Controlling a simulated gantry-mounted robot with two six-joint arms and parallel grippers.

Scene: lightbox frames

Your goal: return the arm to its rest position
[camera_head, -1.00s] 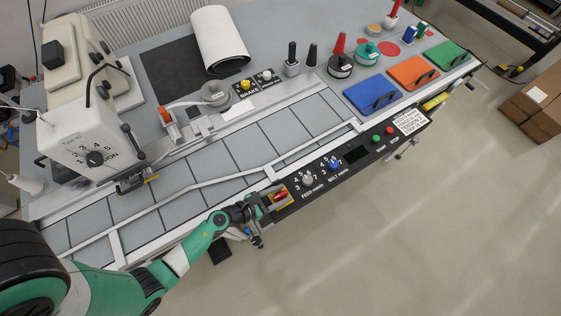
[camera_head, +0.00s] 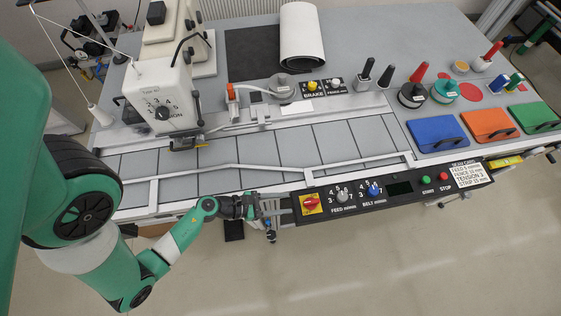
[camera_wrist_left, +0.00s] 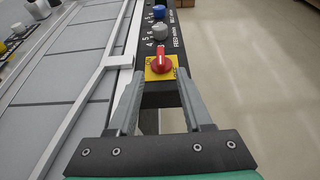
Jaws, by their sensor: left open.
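My left arm (camera_head: 180,235) comes in from the left along the front edge of the bench. My left gripper (camera_head: 283,208) is open and empty at the left end of the black control panel (camera_head: 395,190). In the left wrist view its two fingers (camera_wrist_left: 158,88) are spread, with the red rotary switch (camera_wrist_left: 162,62) on its yellow plate just beyond their tips. In the head view the red switch (camera_head: 311,203) is clear of the fingers. My right gripper is not in view.
The panel carries a grey feed knob (camera_head: 343,195), a blue belt knob (camera_head: 374,190) and start and stop buttons. A sewing-type machine head (camera_head: 163,95) stands at the back left. Blue, orange and green lidded boxes (camera_head: 436,133) sit at the right. Floor in front is clear.

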